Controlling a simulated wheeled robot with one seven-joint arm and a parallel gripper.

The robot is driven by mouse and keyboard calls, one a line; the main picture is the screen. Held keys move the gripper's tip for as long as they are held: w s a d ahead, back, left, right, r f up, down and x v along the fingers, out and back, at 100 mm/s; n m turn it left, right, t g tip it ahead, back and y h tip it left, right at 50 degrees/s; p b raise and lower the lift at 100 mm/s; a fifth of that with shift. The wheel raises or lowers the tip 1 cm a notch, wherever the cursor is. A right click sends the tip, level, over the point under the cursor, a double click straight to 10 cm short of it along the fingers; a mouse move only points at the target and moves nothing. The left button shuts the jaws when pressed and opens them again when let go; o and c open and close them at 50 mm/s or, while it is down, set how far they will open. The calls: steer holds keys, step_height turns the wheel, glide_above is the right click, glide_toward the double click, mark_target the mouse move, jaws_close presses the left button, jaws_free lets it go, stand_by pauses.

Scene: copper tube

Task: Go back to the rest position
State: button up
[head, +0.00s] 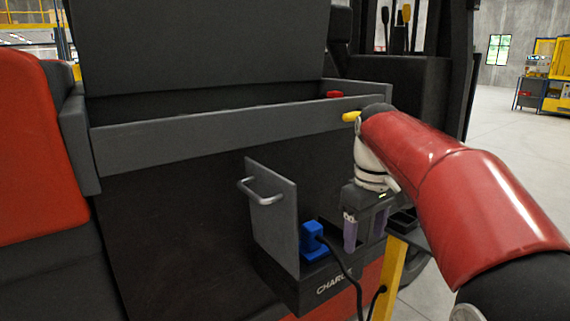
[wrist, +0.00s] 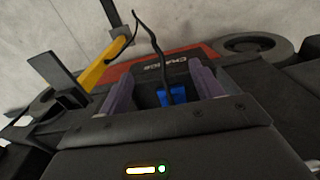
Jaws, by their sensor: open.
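My gripper (head: 365,231) hangs at the end of my red arm, right of the blue plug in the head view. Its two purple-grey fingers are apart, with no object held between them. The blue plug (head: 313,238) stands in the dark charging box marked with lettering (head: 320,287), and a black cable runs from it. In the wrist view the blue plug (wrist: 172,95) shows beyond the fingers (wrist: 162,90), in line with the gap between them. The plug's lower end is hidden in the box.
A grey hinged door with a handle (head: 272,215) stands upright left of the plug. A yellow post (head: 388,280) stands below my gripper. Above is a dark grey open compartment (head: 230,131) with a red part (head: 334,94) at its rim. Open floor lies to the right.

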steer(key=s+f+m+t, duration=0.2)
steer(key=s+f, duration=0.3)
steer(key=s, duration=0.5)
steer(key=s+f+m+t, duration=0.3)
steer(key=s+f, duration=0.3)
steer(key=s, duration=0.4)
steer(key=shift+s+m, duration=0.35)
steer(key=shift+m, duration=0.55)
